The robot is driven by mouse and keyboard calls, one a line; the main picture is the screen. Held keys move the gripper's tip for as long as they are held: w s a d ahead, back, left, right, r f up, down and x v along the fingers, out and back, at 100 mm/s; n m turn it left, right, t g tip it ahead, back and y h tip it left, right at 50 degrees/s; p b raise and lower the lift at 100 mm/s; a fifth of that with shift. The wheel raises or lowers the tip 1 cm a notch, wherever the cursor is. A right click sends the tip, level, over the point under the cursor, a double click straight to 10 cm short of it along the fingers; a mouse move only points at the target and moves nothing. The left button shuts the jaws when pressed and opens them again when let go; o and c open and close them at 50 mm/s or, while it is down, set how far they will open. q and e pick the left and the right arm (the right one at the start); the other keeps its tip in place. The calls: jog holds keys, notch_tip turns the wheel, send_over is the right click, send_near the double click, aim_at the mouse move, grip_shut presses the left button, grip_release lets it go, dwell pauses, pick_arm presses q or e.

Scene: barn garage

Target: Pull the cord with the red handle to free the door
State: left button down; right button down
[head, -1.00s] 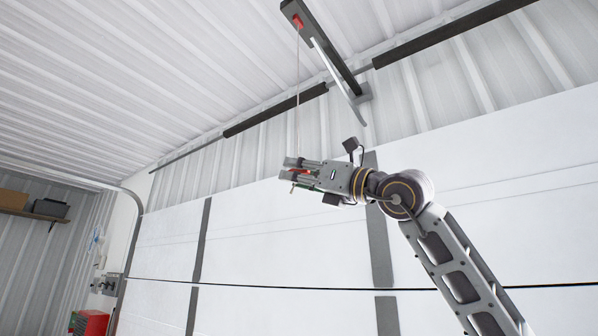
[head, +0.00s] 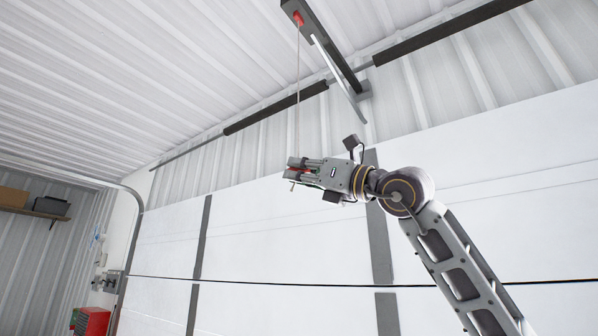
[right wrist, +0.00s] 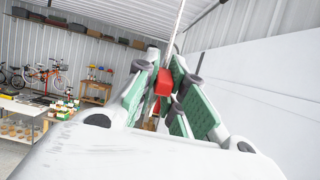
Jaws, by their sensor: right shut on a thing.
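The red handle (right wrist: 164,82) shows in the right wrist view between the two fingers of my right gripper (right wrist: 160,95), which is shut on it. In the head view the same gripper (head: 296,170) is in front of the white door (head: 270,240), with a little red showing between its fingers. The thin cord (head: 298,100) runs straight up from the gripper to a red piece (head: 299,18) on the dark overhead rail (head: 322,45). The cord also shows rising from the handle in the right wrist view (right wrist: 178,25). My left gripper is not in view.
A shelf with boxes (head: 35,212) and a red cabinet (head: 92,321) are at the far left. A curved door track (head: 139,215) runs beside the door. Bicycles (right wrist: 45,78) and a table (right wrist: 25,110) show in the right wrist view. Air around the gripper is clear.

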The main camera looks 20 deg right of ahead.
jog(key=shift+f+b, duration=1.45)
jog(key=shift+f, duration=0.3)
jog(key=c, duration=1.5)
grip_release()
jog(key=shift+v, duration=6)
jog(key=shift+w, duration=0.1)
